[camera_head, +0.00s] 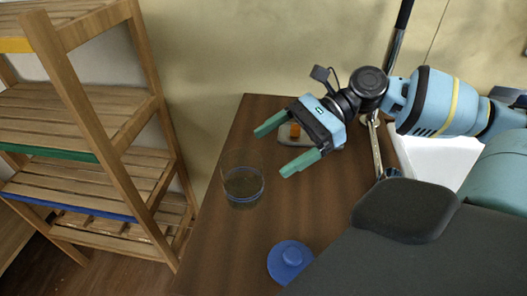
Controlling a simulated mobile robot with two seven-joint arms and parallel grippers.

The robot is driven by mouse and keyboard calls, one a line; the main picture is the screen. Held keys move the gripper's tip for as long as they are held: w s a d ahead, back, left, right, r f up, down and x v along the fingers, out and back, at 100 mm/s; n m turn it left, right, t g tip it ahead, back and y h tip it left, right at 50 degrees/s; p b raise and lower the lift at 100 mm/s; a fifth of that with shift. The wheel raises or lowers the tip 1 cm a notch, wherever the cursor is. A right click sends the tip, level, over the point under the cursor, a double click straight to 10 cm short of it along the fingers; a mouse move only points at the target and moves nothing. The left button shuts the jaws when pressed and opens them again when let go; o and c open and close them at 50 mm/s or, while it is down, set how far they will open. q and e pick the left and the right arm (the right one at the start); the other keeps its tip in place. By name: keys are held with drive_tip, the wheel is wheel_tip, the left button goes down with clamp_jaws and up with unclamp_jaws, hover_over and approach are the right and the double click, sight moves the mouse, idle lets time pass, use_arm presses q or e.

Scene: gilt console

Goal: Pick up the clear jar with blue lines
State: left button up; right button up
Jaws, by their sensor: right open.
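The clear jar with blue lines (243,184) stands on the brown wooden tabletop, near its left edge. It is see-through, and thin bluish lines show around its lower part. My right gripper (280,149) is above the table, up and to the right of the jar. Its two green fingers are spread wide and point down-left, with nothing between them. The fingers look apart from the jar. My left gripper is not in view.
A blue round lid-like object with a knob (290,261) lies at the table's front. A small pale dish with an orange piece (294,131) sits partly behind my right gripper. A wooden shelf rack (90,130) stands left of the table (235,250). A wall is behind.

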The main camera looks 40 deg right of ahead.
sight(261, 173)
drive_tip(key=shift+s+f+g, duration=0.5)
drive_tip(key=shift+s+f, duration=0.05)
drive_tip(key=shift+s, duration=0.25)
drive_tip(key=shift+b+x, duration=0.65)
drive_tip(key=shift+x, duration=0.5)
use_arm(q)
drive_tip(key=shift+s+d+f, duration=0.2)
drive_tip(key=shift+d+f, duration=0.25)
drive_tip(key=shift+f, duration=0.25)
use_arm(e)
drive_tip(key=shift+a, duration=0.25)
drive_tip(key=shift+b+x, duration=0.35)
drive_tip(key=shift+x, duration=1.2)
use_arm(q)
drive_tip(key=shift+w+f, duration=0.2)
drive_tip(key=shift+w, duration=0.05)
use_arm(e)
drive_tip(key=shift+x, duration=1.1)
drive_tip(key=shift+s, duration=0.1)
